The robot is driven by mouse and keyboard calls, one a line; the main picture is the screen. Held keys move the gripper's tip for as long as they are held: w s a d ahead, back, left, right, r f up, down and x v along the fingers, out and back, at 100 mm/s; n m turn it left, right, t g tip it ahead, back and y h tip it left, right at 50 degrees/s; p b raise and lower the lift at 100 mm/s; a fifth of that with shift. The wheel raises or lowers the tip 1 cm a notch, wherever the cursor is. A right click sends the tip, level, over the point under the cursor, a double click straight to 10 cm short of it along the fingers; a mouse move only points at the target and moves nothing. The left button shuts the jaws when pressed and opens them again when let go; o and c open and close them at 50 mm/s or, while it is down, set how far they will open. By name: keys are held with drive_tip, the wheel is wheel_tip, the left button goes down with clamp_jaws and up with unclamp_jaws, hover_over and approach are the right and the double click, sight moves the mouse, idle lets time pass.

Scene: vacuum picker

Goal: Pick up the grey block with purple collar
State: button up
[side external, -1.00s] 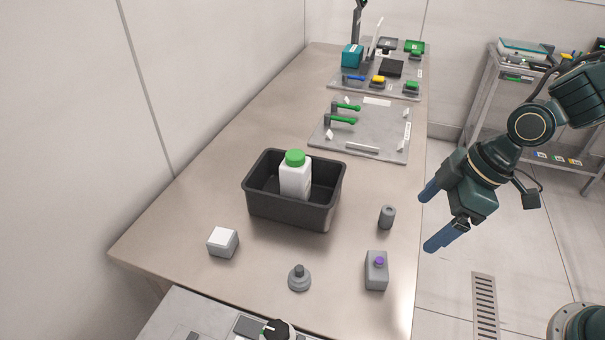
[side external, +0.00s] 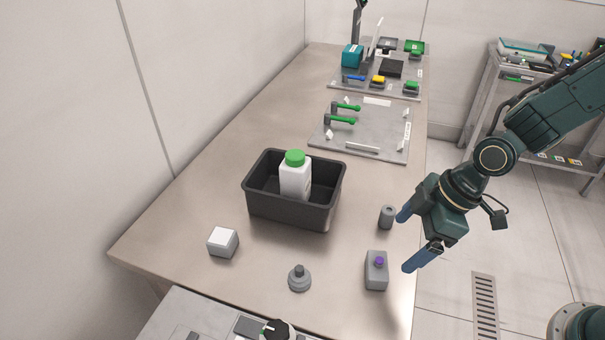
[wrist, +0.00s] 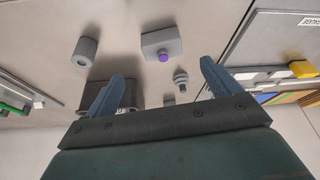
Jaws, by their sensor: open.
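The grey block with purple collar (side external: 376,272) stands upright near the table's right edge in the side external view. In the wrist view the grey block (wrist: 162,43) shows at the top middle, its purple collar (wrist: 163,56) facing the camera. My gripper (side external: 411,242) is open and empty, with its blue fingers to the right of the block and apart from it. In the wrist view the fingers of my gripper (wrist: 160,77) are spread wide, with the block beyond them.
A grey cylinder (side external: 387,217) stands close behind the block, near my far finger. A stepped grey round part (side external: 299,281) and a white-topped cube (side external: 223,243) stand to the left. A black bin (side external: 290,212) holds a white bottle with green cap (side external: 295,176).

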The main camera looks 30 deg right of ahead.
sight(381, 262)
drive_tip(key=shift+x, duration=2.5)
drive_tip(key=shift+a+x, duration=0.25)
drive_tip(key=shift+x, duration=2.25)
drive_tip(key=c, duration=1.1)
drive_tip(key=shift+r, duration=0.15)
wheel_tip(381, 262, up, 20)
